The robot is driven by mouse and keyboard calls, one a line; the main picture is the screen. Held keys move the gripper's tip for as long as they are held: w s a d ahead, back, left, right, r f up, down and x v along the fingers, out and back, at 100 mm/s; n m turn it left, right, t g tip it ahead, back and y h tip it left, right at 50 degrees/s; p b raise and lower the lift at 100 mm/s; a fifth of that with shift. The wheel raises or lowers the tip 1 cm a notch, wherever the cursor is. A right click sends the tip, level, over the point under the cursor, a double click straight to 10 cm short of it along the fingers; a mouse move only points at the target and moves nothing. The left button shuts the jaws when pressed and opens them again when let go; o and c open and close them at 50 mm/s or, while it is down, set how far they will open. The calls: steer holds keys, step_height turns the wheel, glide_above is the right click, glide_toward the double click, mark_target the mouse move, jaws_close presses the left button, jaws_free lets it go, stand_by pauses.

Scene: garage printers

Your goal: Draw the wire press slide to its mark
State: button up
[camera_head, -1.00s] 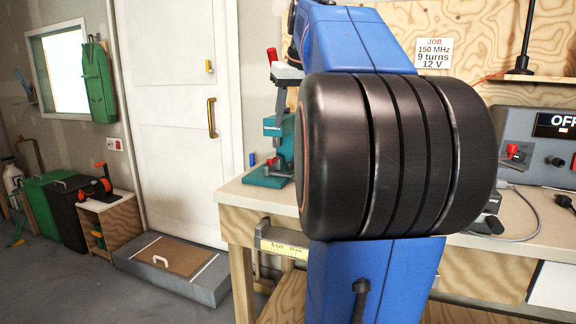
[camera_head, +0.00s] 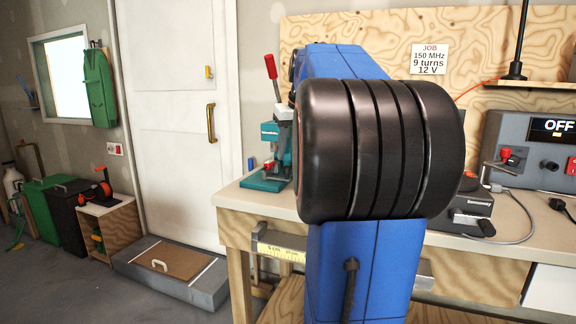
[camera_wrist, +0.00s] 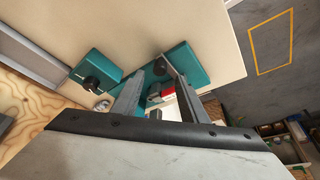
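A teal and grey press with a red lever (camera_head: 271,66) stands on the bench's left end; its teal base (camera_head: 262,183) shows below. In the wrist view two teal blocks show, one at left with a dark knob (camera_wrist: 97,77) and one at right (camera_wrist: 183,66). I cannot tell which part is the slide, and I see no clear mark on the press. My gripper (camera_wrist: 153,72) has its two grey fingers apart, above the bench between the teal blocks. A small red and white part (camera_wrist: 160,95) shows between the fingers; I see no contact. My arm hides much in the head view.
A yellow scale (camera_head: 280,250) is on a grey bar under the bench's front edge. A grey power unit (camera_head: 540,150) reading OFF and a black device (camera_head: 470,207) with a cable stand at right. A low grey platform (camera_head: 165,275) lies by the door.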

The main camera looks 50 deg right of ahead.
mark_target(287, 167)
steer(key=shift+x, duration=2.9)
